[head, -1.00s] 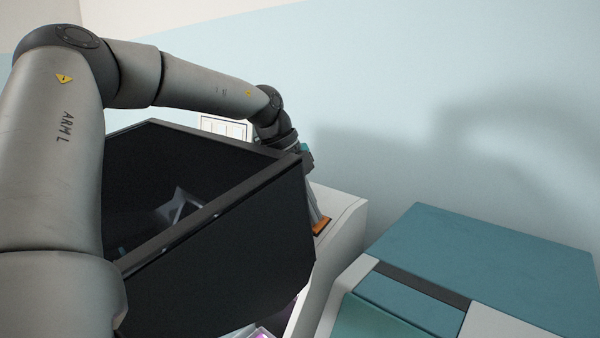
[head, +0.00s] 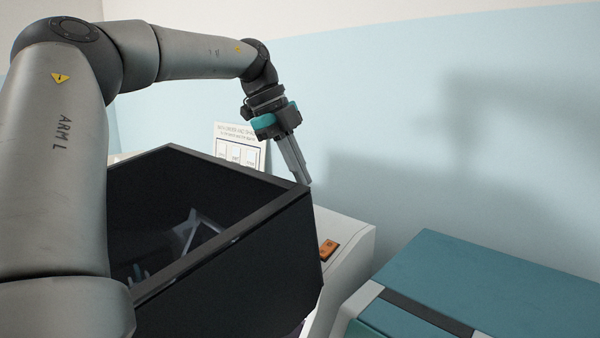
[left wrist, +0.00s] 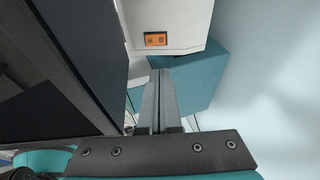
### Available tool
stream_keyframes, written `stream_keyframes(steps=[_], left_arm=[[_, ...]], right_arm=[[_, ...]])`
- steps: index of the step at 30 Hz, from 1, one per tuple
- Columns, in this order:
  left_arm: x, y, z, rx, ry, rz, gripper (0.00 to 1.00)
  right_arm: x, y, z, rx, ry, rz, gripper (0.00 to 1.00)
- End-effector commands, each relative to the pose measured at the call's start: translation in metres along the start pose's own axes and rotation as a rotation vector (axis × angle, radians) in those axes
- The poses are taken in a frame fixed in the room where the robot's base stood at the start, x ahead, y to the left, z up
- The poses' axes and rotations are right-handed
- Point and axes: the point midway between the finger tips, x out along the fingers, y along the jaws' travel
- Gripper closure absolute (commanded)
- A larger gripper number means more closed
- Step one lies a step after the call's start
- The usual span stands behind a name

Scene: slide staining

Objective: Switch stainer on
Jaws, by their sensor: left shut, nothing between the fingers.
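My left gripper (head: 306,182) is shut and empty, pointing down above the hood's far right corner, clear of the switch. In the left wrist view its fingers (left wrist: 159,75) lie together, below the switch in the picture. My right gripper is not in view.
A teal and white machine (head: 490,285) stands to the right, separated from the white housing by a narrow gap. A printed notice (head: 238,150) stands behind the hood. The pale blue wall (head: 430,120) is behind. Free air lies above the switch.

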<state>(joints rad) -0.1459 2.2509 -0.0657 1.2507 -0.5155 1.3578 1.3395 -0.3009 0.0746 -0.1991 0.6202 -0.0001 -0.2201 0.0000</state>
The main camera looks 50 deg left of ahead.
Motion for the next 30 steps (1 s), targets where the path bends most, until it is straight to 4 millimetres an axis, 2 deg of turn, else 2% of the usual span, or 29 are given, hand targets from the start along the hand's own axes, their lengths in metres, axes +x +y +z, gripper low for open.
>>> stream_keyframes(steps=[9, 14, 30], left_arm=[[0.000, 0.000, 0.000, 0.012, -0.003, 0.001, 1.00], [0.002, 0.002, -0.004, 0.146, -0.022, 0.012, 1.00], [0.007, 0.016, -0.029, 1.219, -0.163, 0.167, 1.00]], right_arm=[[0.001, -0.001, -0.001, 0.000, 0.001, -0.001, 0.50], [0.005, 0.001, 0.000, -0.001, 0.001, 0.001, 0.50], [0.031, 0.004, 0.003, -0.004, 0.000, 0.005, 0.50]])
